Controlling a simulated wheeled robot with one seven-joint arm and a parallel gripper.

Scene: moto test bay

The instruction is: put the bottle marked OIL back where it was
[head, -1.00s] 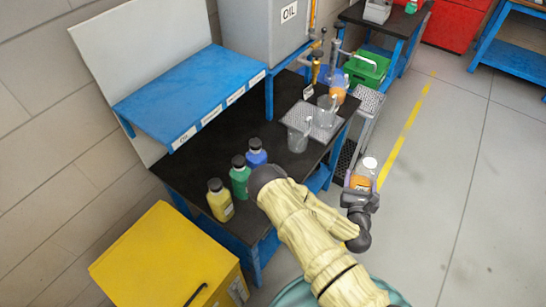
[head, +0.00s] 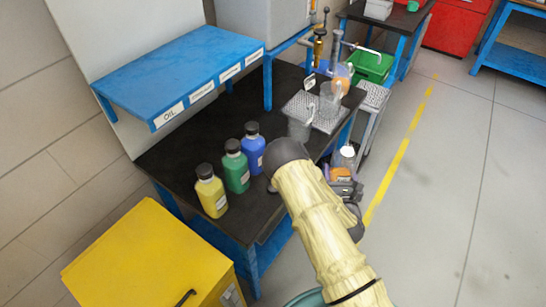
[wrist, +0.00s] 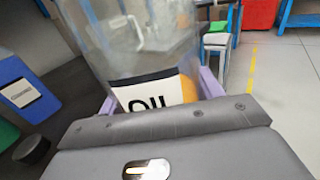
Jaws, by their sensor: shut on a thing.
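The shelf top looks empty.
A yellow bottle (head: 211,195), a green bottle (head: 236,172) and a blue bottle (head: 253,150) stand on the bench. Clear jugs stand on a perforated tray (head: 325,122) further back. A yellow cabinet (head: 145,260) is at the lower left. The floor at the right is open.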

